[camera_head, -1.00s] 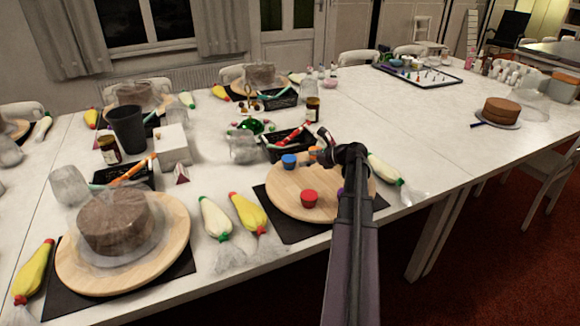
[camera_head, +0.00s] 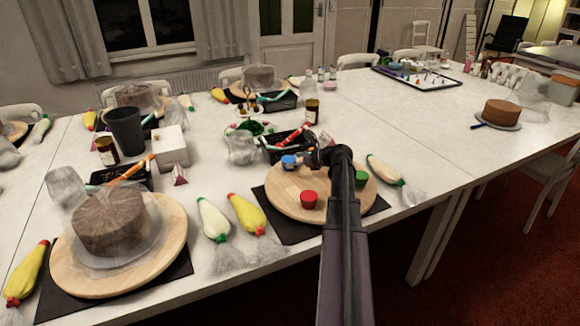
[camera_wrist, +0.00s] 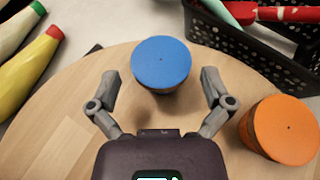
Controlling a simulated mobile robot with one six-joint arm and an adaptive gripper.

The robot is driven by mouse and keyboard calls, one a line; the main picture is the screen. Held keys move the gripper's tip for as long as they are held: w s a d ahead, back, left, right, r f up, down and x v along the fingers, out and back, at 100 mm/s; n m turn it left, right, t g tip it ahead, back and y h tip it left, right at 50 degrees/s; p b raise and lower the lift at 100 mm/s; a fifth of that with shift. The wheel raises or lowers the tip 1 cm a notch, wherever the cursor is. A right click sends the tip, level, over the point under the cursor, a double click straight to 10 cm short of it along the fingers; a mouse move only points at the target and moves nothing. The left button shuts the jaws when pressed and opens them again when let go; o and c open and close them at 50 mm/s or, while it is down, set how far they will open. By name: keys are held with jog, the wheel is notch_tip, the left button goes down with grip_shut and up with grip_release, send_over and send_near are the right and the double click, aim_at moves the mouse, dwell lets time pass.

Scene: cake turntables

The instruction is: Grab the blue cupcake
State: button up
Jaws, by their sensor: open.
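The blue cupcake (camera_head: 289,162) stands upright on the round wooden turntable (camera_head: 278,204), toward its back edge. In the wrist view the blue cupcake (camera_wrist: 161,64) is centred just ahead of my gripper (camera_wrist: 157,85), whose two fingers are spread on its left and right without closing on it. In the head view my gripper (camera_head: 303,160) is right beside the blue cupcake and partly hides what is behind it. An orange cupcake (camera_wrist: 281,130) stands to the right of my right finger.
A red cupcake (camera_head: 309,200) and a green cupcake (camera_head: 361,178) stand on the same turntable. A black basket (camera_wrist: 262,45) with tools is close behind the blue cupcake. Piping bags (camera_head: 247,214) lie to the left. Another turntable with a brown cake (camera_head: 110,222) is farther left.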

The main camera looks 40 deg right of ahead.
jog(key=shift+b+x, duration=0.3)
jog(key=shift+x, duration=1.05)
jog(key=c, duration=1)
